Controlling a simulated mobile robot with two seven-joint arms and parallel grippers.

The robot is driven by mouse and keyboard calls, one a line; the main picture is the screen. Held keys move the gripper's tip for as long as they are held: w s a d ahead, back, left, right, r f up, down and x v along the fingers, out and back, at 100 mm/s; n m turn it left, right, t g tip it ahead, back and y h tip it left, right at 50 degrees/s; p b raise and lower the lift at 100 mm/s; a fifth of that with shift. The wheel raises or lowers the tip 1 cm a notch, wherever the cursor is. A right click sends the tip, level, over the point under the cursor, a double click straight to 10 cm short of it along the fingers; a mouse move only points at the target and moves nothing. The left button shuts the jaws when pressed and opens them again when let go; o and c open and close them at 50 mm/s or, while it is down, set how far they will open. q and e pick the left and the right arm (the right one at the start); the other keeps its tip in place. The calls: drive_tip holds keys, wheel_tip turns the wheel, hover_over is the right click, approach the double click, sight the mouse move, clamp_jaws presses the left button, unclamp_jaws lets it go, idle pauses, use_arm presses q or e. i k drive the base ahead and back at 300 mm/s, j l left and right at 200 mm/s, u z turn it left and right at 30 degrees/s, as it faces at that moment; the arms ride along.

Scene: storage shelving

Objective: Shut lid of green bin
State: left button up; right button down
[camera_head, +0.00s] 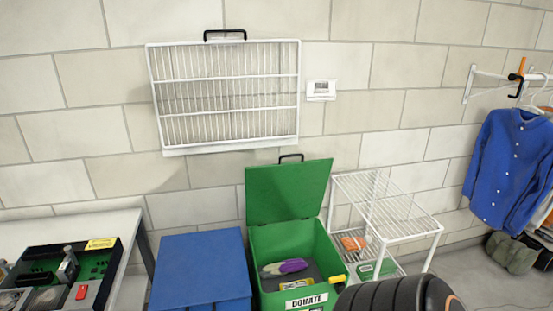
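The green bin (258,243) stands against the wall in the lower middle of the head view, with a "DONATE" label on its front. Its green lid (288,192) is open and stands upright at the back, with a dark handle (291,157) at its top edge. Inside the bin lie a purple and grey item (285,267) and a yellow item (296,284). Neither of my grippers is in the view.
A blue box (202,268) stands left of the bin. A white wire shelf (388,205) stands to its right. A dark tire (400,296) is at the bottom right of the bin. A white table (70,227) is at the left, and a blue shirt (508,158) hangs at the right.

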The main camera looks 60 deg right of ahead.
sight(275, 192)
drive_tip(key=z, duration=2.2)
